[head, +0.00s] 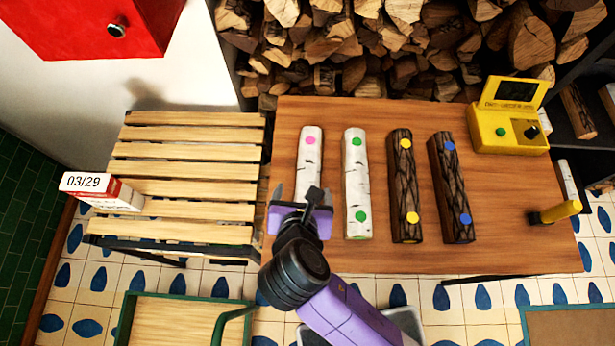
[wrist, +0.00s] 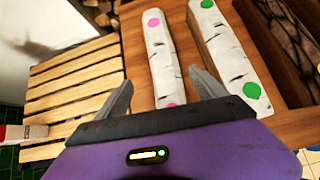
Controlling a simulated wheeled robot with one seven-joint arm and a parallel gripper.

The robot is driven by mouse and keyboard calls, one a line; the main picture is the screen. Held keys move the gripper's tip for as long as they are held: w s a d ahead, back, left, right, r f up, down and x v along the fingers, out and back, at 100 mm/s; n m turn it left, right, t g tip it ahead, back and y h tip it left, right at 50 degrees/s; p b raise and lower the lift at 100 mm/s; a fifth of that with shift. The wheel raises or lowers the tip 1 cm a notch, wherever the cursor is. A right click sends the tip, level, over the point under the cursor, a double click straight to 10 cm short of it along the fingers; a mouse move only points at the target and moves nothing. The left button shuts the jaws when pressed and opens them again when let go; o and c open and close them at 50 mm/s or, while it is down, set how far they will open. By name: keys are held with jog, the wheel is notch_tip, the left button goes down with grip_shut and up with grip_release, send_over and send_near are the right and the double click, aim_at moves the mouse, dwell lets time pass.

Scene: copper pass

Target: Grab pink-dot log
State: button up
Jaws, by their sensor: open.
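The pink-dot log (head: 309,160) is a white birch log lying lengthwise on the brown table (head: 520,230), leftmost of the logs. A pink dot shows at its far end in the head view. In the wrist view the pink-dot log (wrist: 162,60) shows a pink dot near each end and lies between the fingers in the picture. My gripper (head: 299,192) is open and empty, at the near end of this log. It also shows in the wrist view (wrist: 163,95). The log's near end is partly hidden by my gripper in the head view.
Right of it lie a green-dot birch log (head: 357,185), a yellow-dot dark log (head: 404,185) and a blue-dot dark log (head: 452,185). A yellow device (head: 508,130) stands at the back right. A slatted wooden rack (head: 185,160) stands left of the table. Firewood is stacked behind.

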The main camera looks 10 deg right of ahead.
aim_at(307, 184)
jog(key=shift+d+f, duration=0.15)
jog(key=shift+w+d+f, duration=0.1)
jog(key=shift+w+f, duration=0.05)
jog(key=shift+f, duration=0.05)
jog(key=shift+x, duration=3.5)
jog(key=shift+d, duration=0.1)
grip_shut()
